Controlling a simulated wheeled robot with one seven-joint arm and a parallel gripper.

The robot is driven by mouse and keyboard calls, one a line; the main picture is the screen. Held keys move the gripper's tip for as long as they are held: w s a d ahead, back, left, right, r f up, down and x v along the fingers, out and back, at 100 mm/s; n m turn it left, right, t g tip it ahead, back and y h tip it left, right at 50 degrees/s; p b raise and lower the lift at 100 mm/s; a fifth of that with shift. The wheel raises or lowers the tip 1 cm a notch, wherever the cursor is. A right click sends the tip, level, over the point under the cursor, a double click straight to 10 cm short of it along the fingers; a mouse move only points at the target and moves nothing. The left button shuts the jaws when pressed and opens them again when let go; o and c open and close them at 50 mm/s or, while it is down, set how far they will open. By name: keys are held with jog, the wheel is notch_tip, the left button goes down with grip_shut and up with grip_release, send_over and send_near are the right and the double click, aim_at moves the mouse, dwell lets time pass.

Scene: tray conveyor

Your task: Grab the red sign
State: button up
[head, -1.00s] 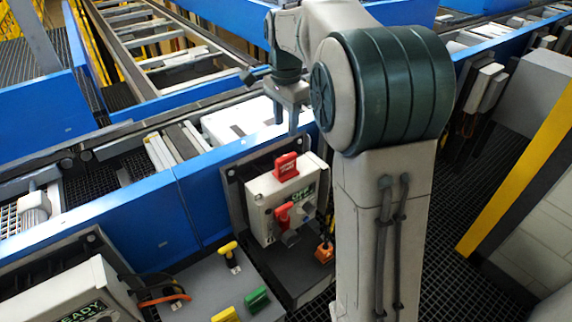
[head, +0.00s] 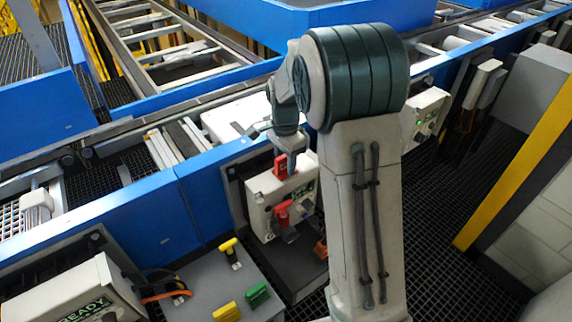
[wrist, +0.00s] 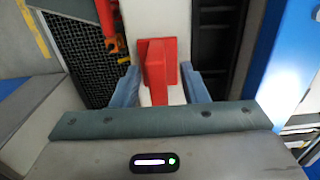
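The red sign (head: 280,166) stands upright on top of a light grey control box (head: 262,194) by the blue conveyor wall. In the wrist view the red sign (wrist: 155,72) rises between the two blue-grey fingers of my gripper (wrist: 160,92). The fingers are apart, with a gap showing on each side of the sign's upright part. In the head view my gripper (head: 291,158) points down at the sign and hides part of it. I cannot tell how far down the fingers reach along the sign.
A red switch handle (head: 283,213) sits on the box's front. A grey panel (head: 200,290) holds a yellow T-handle (head: 229,250), a green block (head: 257,294) and a yellow block (head: 226,312). The blue conveyor wall (head: 140,220) runs behind the box.

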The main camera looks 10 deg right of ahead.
jog(key=shift+f, duration=0.2)
grip_shut()
jog(key=shift+r, duration=0.15)
